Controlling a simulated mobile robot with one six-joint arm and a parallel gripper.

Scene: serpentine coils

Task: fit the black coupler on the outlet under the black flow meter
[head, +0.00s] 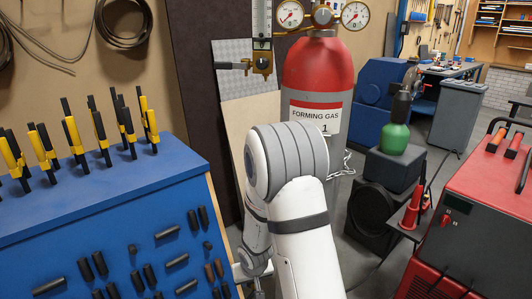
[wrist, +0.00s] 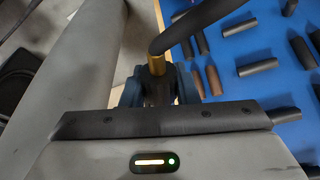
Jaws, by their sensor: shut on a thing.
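My gripper (wrist: 157,92) is shut in the wrist view on a dark piece, apparently the black coupler (wrist: 158,88), mostly hidden between the fingers. A brass collar (wrist: 157,66) and a thick black hose (wrist: 190,27) rise from it, the hose bending up to the right. In the head view the flow meter (head: 262,20) is a clear scaled tube in a dark frame, at the top. Under it is a brass fitting (head: 262,64) with a dark arm to the left; I cannot tell the outlet clearly. The gripper is low in the head view, mostly hidden by my arm, well below the meter.
A red-topped forming gas cylinder (head: 318,70) with gauges stands right of the meter. A blue bench (head: 90,215) with several black and brown pegs and yellow-black clamps fills the left. A red machine (head: 480,200) and a green bottle (head: 396,135) stand right.

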